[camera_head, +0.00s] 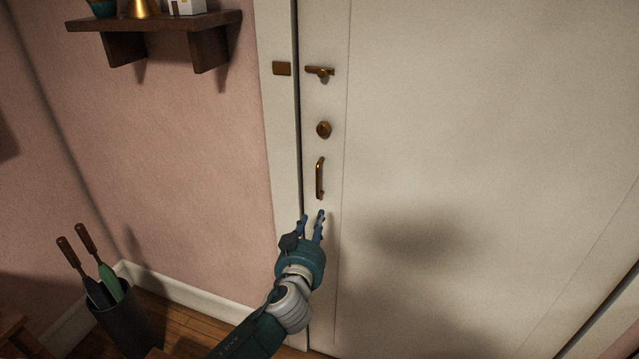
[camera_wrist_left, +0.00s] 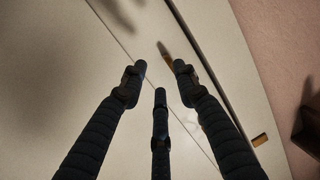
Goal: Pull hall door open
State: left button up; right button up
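The hall door (camera_head: 480,130) is a pale panel filling the right of the head view, flush with its frame, with a thin dark line along its left edge. A brass pull handle (camera_head: 320,178) stands upright near that edge. Above it are a round brass knob (camera_head: 323,130) and a brass latch (camera_head: 319,71). My left gripper (camera_head: 312,218) is open and empty just below the pull handle, apart from it. In the left wrist view the gripper's fingers (camera_wrist_left: 160,75) are spread before the door, with a brass piece (camera_wrist_left: 168,60) just beyond them. My right gripper is out of view.
A brass plate (camera_head: 282,68) is on the door frame (camera_head: 281,130). A wooden shelf (camera_head: 160,22) with small ornaments hangs on the pink wall at upper left. A dark bin (camera_head: 125,318) with several-coloured handled items stands on the wood floor at lower left.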

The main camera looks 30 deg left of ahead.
pick_arm(q)
jog(key=n+t, duration=0.1)
send_near(319, 180)
jog(key=shift+y, duration=0.4)
jog(key=p+x, duration=0.2)
jog(key=x, duration=0.7)
jog(key=shift+w+d, duration=0.1)
jog(key=shift+w, duration=0.65)
grip_shut()
